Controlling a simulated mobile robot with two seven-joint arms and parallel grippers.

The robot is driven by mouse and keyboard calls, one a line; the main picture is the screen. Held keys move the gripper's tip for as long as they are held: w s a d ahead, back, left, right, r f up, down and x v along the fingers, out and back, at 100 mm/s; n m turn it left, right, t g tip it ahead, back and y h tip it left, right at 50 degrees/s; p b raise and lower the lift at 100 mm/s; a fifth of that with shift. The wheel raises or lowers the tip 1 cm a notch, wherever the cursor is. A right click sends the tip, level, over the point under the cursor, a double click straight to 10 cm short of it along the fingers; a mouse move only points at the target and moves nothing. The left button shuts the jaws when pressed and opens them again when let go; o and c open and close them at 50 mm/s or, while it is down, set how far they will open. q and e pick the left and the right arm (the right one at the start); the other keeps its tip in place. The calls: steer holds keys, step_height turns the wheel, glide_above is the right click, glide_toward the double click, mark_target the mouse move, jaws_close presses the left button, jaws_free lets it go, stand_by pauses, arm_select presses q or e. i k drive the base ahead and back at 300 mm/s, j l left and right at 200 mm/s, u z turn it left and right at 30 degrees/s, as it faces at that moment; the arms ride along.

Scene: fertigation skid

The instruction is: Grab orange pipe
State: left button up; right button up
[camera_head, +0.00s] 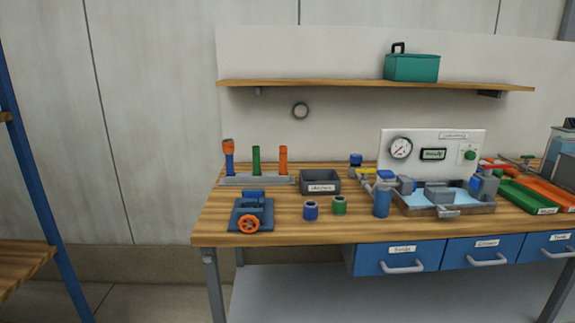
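An orange pipe (283,160) stands upright at the right end of a grey rack (258,181) on the workbench. A green pipe (256,160) stands in the middle of the same rack. A blue pipe (230,164) stands at the left end, with a wider orange piece (228,145) on its top. The orange pipe's lower end meets the rack; how deep it sits I cannot tell. Neither of my grippers is in view.
The wooden bench (275,230) carries a blue device with an orange wheel (249,224), blue (310,211) and green (339,206) fittings, a grey bin (320,187) and a pump basin (445,209). A shelf (340,84) with a teal toolbox (411,68) hangs above.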

mark_target(283, 149)
steer(key=i+z, duration=0.2)
steer(key=z, duration=0.2)
steer(key=i+j+z, duration=0.1)
steer(key=i+z, duration=0.15)
steer(key=z, duration=0.15)
steer(key=i+j+z, duration=0.1)
steer(key=z, duration=0.3)
steer(key=i+j, duration=0.05)
steer(key=i, duration=0.05)
